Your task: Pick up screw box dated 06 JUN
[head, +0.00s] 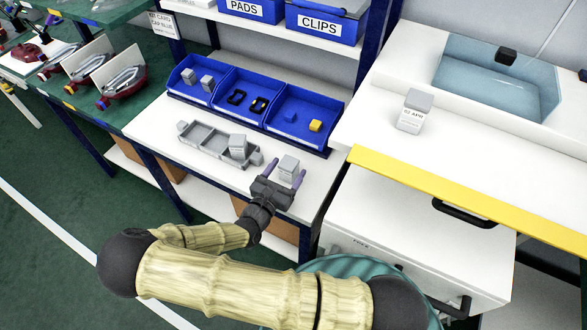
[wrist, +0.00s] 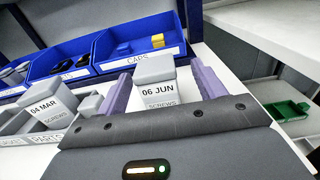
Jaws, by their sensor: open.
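The screw box dated 06 JUN (wrist: 158,92) is a small white box with a grey lid, upright on the white bench. It also shows in the head view (head: 288,167). My gripper (wrist: 160,90) is open, with its two purple fingers on either side of this box. It shows in the head view (head: 279,176) at the bench's front. The box's lower part is hidden by my gripper's body, and I cannot tell whether the fingers touch it. A second screw box, dated 04 MAR (wrist: 48,107), stands to the left in the grey parts tray (head: 204,146).
Blue bins (head: 238,98) with small parts stand behind the tray. Another box (head: 414,111), its label reading APR, stands on the white counter at right with a yellow edge (head: 450,195). Blue PADS and CLIPS boxes (head: 325,24) sit on the shelf above.

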